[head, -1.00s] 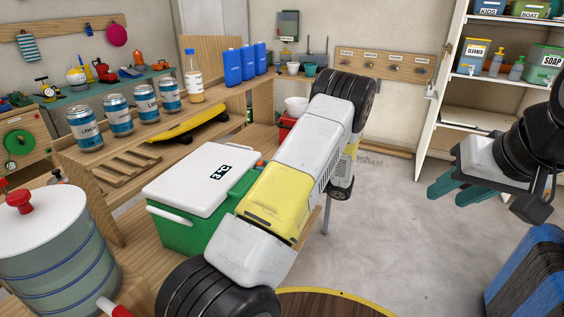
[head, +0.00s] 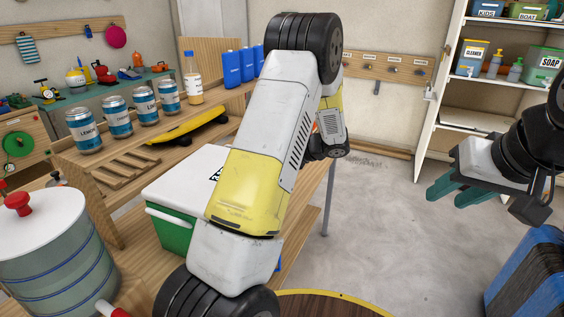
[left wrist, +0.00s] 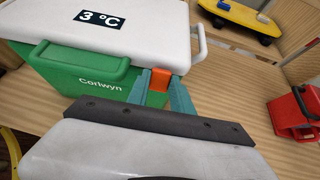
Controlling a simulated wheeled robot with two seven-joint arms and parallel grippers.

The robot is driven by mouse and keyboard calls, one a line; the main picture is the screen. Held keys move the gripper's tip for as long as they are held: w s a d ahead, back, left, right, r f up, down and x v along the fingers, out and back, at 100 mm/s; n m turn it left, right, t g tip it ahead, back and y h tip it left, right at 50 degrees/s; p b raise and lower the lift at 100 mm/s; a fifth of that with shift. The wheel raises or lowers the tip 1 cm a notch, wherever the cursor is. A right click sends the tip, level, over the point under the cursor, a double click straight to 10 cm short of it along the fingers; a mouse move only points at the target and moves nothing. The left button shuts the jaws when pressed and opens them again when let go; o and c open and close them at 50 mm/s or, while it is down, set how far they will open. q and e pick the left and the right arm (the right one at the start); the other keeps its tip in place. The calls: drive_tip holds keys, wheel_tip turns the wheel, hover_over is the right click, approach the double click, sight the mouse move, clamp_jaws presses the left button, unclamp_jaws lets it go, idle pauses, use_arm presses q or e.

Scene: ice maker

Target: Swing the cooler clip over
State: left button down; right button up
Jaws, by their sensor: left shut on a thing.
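The cooler has a green body (head: 174,236) and a white lid (head: 180,188), which is down. In the left wrist view the green body (left wrist: 75,72) reads "Corlwyn" and the lid (left wrist: 150,35) shows a "3 °C" label. An orange clip (left wrist: 159,80) is on the cooler's front near its right corner. My left gripper (left wrist: 160,88) has its teal fingers on both sides of the clip and is shut on it. In the head view my left arm hides the clip and that gripper. My right gripper (head: 447,196) is open and empty, over the floor at right.
A striped drink dispenser (head: 55,245) stands left of the cooler. Several cans (head: 118,116) and a yellow skateboard (head: 190,126) are on the wooden shelf behind. A red container (left wrist: 292,115) is right of the cooler. Bare wood shows between them.

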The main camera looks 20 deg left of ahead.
use_arm(q)
drive_tip(key=h, duration=0.2)
drive_tip(key=r+h, duration=0.2)
drive_tip(key=h, duration=0.1)
drive_tip(key=shift+a+h, duration=0.25)
drive_tip(key=shift+h, duration=0.05)
drive_tip(key=h, duration=0.2)
drive_tip(key=r+h, duration=0.1)
drive_tip(key=shift+w+a+g+h, duration=0.1)
drive_tip(key=shift+a+g+h, duration=0.2)
drive_tip(key=shift+a, duration=0.1)
drive_tip(key=shift+a+r+h, duration=0.15)
drive_tip(key=shift+a+h, duration=0.05)
drive_tip(key=shift+h, duration=0.7)
drive_tip(key=shift+a+r+h, duration=0.1)
drive_tip(key=shift+a+h, duration=0.1)
drive_tip(key=shift+h, duration=0.7)
drive_tip(key=c, duration=1.1)
unclamp_jaws()
drive_tip(key=shift+r, duration=0.1)
drive_tip(key=r, duration=0.7)
drive_tip(key=shift+a+r, duration=0.3)
drive_tip(key=shift+a, duration=0.1)
